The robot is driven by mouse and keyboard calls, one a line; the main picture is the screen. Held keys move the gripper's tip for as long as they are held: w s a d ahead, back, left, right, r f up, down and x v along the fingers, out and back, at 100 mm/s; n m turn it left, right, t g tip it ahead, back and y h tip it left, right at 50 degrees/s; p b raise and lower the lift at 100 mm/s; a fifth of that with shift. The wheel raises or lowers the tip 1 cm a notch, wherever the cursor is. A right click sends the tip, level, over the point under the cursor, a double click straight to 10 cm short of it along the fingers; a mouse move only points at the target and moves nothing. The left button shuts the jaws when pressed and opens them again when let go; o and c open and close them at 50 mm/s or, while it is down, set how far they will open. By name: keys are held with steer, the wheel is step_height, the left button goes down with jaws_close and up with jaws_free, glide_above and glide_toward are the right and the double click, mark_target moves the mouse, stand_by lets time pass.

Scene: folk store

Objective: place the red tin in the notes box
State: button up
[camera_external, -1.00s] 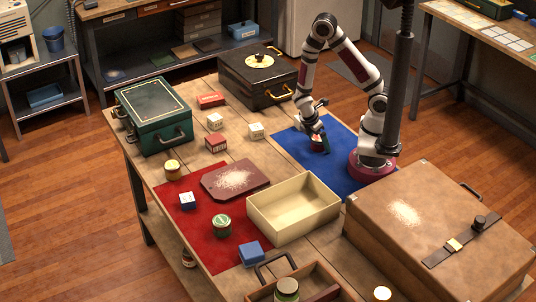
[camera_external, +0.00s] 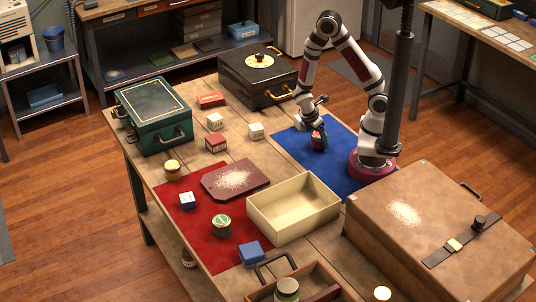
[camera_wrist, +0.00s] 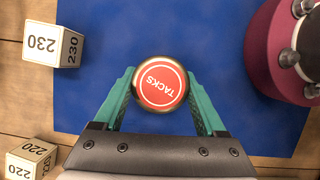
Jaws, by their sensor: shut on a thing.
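The red tin (camera_wrist: 160,84) is round, with a red lid lettered TACKS and a metal rim, and sits between my fingers in the wrist view. My gripper (camera_external: 318,139) is shut on it over the blue mat (camera_external: 345,173); the fingers hide much of the tin in the external view. No label reading notes is legible, so I cannot tell which box is the notes box. An open cream box (camera_external: 294,207) stands in front of the blue mat and looks empty. A closed green box (camera_external: 153,115) and a closed black box (camera_external: 258,75) stand at the back.
Number blocks (camera_wrist: 54,45) lie left of the blue mat. A brown board with pale powder (camera_external: 220,185), a green jar (camera_external: 222,226) and a blue block (camera_external: 250,253) are on or near the red mat (camera_external: 200,240). A large brown case (camera_external: 390,230) fills the right front.

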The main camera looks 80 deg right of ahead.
step_height(320, 180, up, 8)
steer(key=shift+r, duration=0.25)
steer(key=shift+w+a+r, duration=0.1)
steer(key=shift+a, duration=0.05)
steer(key=w+a+n+t, duration=0.2)
steer(key=w+a+n, duration=0.2)
steer(key=a+n, duration=0.15)
steer(key=n+t+y, duration=0.2)
steer(key=n+t, duration=0.3)
steer(key=n, duration=1.2)
glide_above(290, 214)
steer(key=s, duration=0.1)
steer(key=f, duration=0.5)
steer(key=shift+d, duration=0.2)
steer(key=f, duration=0.4)
steer(key=shift+s+a, duration=0.2)
steer(key=shift+a, duration=0.15)
steer(key=shift+f, duration=0.25)
